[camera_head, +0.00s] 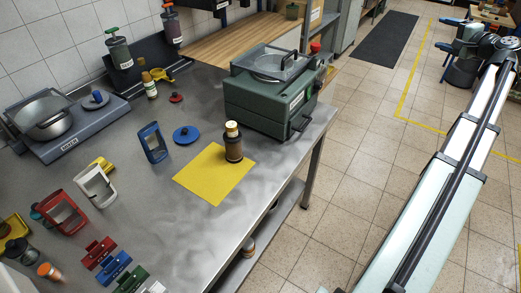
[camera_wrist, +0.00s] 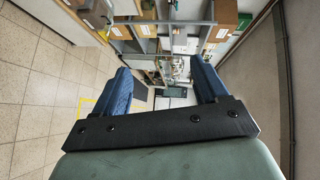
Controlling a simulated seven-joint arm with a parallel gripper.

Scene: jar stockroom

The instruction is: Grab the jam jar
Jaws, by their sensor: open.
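A dark brown jar with a gold lid (camera_head: 233,146), which looks like the jam jar, stands upright on a yellow mat (camera_head: 205,187) on the steel bench. Its label is too small to read. My gripper (camera_wrist: 163,88) shows in the wrist view with its two blue fingers wide apart and nothing between them. It points out over the room, with shelves and boxes far off, and the jar does not show in that view. In the head view my arm is at the right, over the floor and well away from the jar.
A green machine (camera_head: 268,100) stands just behind the jar. A blue round lid (camera_head: 187,135) and a blue frame (camera_head: 153,143) are to its left. A smaller bottle (camera_head: 150,88) stands farther back. Red and white frames, colored clips and a scale (camera_head: 65,130) fill the left side.

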